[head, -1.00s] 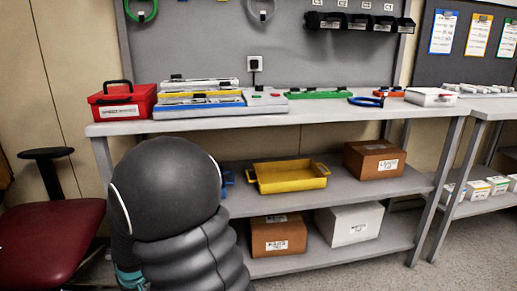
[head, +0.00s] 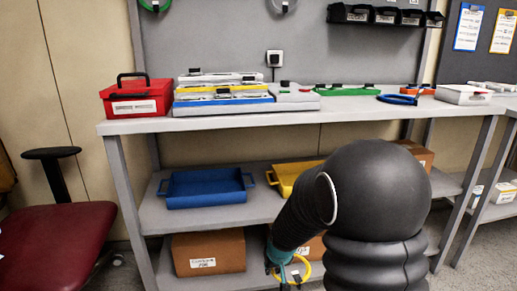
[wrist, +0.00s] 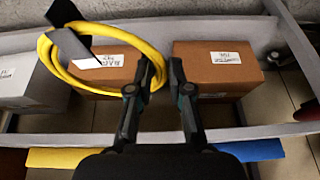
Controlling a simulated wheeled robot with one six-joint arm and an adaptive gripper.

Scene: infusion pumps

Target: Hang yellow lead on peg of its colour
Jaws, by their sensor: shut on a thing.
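The yellow lead (wrist: 62,82) is a coiled loop in the wrist view, left of and between my fingertips. My gripper (wrist: 160,72) is shut on the loop's right side. Dark flat pieces (wrist: 70,42) show at the loop's upper left. In the head view the yellow lead (head: 301,269) hangs low in front of the bench's lower shelf, beside my gripper (head: 277,272). At the top of the grey back panel (head: 215,40) hang a green lead (head: 154,6) and a grey lead (head: 284,5), both cut by the picture edge. No yellow peg shows.
The bench top (head: 300,112) holds a red toolbox (head: 136,99), stacked pump units, a green tray and a blue coil (head: 398,99). Shelves below hold a blue tray (head: 206,190), a yellow tray (head: 292,177) and boxes. A dark red chair (head: 60,235) stands left.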

